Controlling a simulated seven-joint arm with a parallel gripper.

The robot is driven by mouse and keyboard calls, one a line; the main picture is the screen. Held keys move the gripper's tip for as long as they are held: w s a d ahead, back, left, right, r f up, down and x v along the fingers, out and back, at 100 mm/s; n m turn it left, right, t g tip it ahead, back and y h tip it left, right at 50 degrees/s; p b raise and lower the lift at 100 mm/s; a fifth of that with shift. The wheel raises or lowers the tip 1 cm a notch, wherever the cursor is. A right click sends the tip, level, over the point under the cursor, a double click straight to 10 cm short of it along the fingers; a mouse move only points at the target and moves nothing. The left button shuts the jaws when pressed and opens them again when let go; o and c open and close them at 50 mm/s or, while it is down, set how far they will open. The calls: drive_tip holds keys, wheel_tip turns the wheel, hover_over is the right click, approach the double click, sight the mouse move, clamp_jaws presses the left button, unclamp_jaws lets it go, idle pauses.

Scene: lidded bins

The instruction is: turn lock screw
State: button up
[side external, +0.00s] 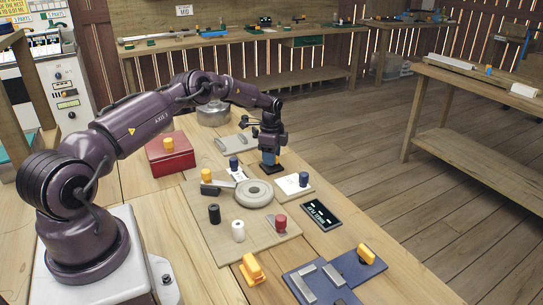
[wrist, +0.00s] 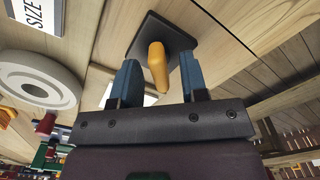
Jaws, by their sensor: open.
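In the wrist view a yellow upright knob (wrist: 157,64), which looks like the lock screw, stands on a dark square plate (wrist: 185,42). My gripper (wrist: 159,78) is open, with one blue finger on each side of the knob. Gaps show between the knob and both fingers, so they look apart. In the side view my gripper (side external: 270,164) points down at the far edge of the wooden board; the knob there is mostly hidden by the fingers.
A grey ring (side external: 254,193) lies on the board (side external: 212,232) with several small cylinders. A red box (side external: 170,155) with a yellow knob stands at left. A dark label plate (side external: 321,215) and a blue panel (side external: 357,270) lie to the right and front.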

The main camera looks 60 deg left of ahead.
clamp_jaws()
drive_tip(key=shift+n, duration=0.3)
drive_tip(key=n, duration=0.8)
idle(0.4)
drive_tip(key=shift+n, duration=0.4)
unclamp_jaws()
